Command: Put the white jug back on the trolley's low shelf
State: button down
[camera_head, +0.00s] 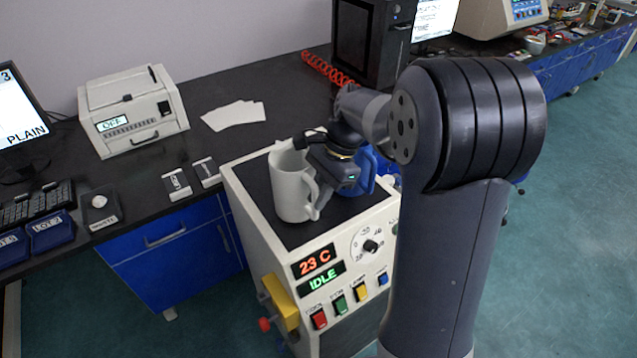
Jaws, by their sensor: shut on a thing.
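The white jug (288,193) is upright on or just above the dark top of a cream machine; I cannot tell whether its base touches. Its handle faces right, toward my gripper (316,186). My gripper reaches in from the right and is shut on the jug at its handle side. The fingertips are partly hidden by the gripper body and the handle. I cannot make out a trolley or its low shelf in this view.
A blue jug (361,172) stands close behind my gripper, partly hidden. The cream machine (254,228) shows "23 C" and "IDLE". A dark bench (240,140) behind holds a printer-like box (133,112), white sheets (233,115) and a black cabinet. Open floor (560,230) lies right.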

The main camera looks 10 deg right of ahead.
jog(key=shift+f, duration=0.85)
jog(key=c, duration=1.4)
grip_release()
jog(key=v, duration=1.2)
